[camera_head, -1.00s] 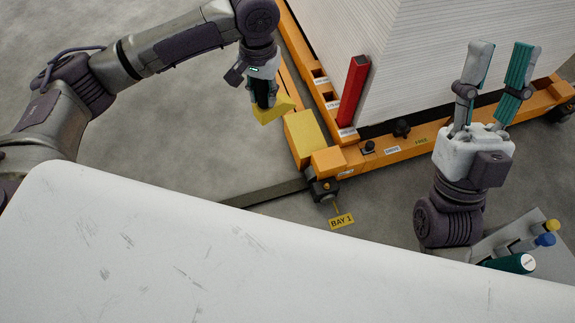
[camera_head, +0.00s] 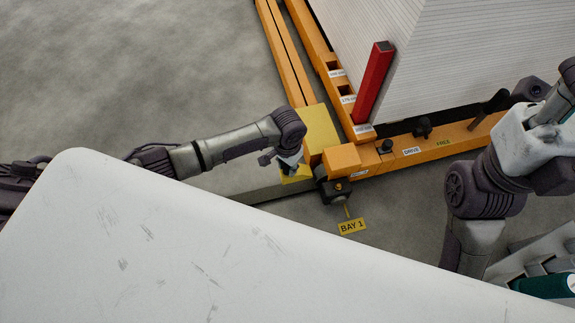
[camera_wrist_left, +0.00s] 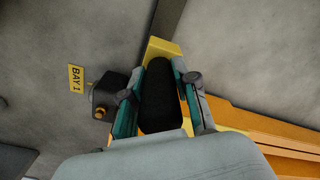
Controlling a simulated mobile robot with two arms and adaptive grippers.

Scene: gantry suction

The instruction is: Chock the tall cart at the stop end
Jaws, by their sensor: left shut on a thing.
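The tall cart is an orange frame (camera_head: 455,132) under a tall white ribbed load (camera_head: 440,55). A yellow block (camera_head: 319,128) and an orange block (camera_head: 342,158) sit at its near left corner. Whether the chock touches a wheel is hidden.
A red post (camera_head: 374,83) stands on the frame. A BAY 1 tag (camera_head: 352,226) hangs below the corner. A flat strip (camera_head: 230,179) lies on the floor left of the corner. A pale scratched surface (camera_head: 150,240) fills the foreground. The floor at upper left is clear.

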